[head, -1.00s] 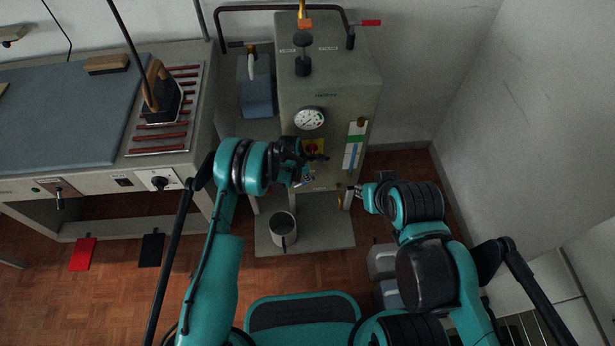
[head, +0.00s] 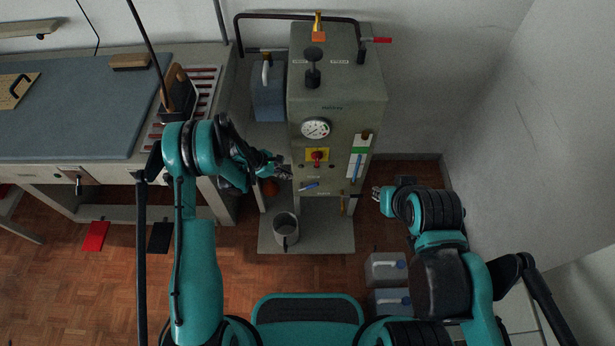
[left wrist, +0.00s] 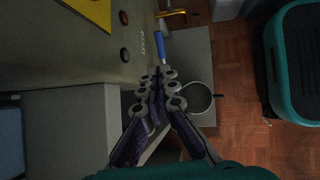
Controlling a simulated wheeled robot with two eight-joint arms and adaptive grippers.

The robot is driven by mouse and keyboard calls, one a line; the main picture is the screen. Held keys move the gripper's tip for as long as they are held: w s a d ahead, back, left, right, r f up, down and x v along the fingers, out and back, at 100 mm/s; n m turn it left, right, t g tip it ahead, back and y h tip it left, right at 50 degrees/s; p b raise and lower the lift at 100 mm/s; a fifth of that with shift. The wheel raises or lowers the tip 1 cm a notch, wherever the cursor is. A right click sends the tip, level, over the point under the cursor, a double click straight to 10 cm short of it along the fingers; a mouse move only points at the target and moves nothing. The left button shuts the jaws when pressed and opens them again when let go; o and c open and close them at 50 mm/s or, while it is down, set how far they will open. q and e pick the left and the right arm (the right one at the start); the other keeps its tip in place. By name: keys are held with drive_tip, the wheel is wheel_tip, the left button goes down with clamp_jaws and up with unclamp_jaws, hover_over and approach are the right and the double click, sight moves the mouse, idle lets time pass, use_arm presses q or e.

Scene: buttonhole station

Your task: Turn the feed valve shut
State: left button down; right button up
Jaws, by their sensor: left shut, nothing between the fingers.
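The grey boiler cabinet (head: 335,100) stands in the middle of the head view. A short blue lever (head: 309,186) sits low on its front, nearly level with its right end slightly raised; the left wrist view shows it too (left wrist: 160,46). I cannot read which handle is labelled as the feed valve. A red-handled lever (head: 378,40) is on the pipe at the top right. My left gripper (head: 286,172) is shut and empty, left of the blue lever and apart from it. My right gripper (head: 378,193) is right of the cabinet, its fingers too small to judge.
A red knob (head: 317,156) on a yellow plate and a gauge (head: 316,128) are above the blue lever. A yellow lever (head: 344,204) is to its right. A metal mug (head: 286,228) stands on the base plate below. The ironing table (head: 70,110) is at left, a wall at right.

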use_arm(q)
drive_tip(key=b, duration=0.6)
approach(312, 185)
drive_tip(key=x, duration=0.7)
drive_tip(key=shift+a, duration=0.1)
drive_tip(key=shift+s+p, duration=0.1)
drive_tip(key=shift+p, duration=0.2)
drive_tip(key=shift+d+y, duration=0.3)
drive_tip(key=shift+y, duration=0.2)
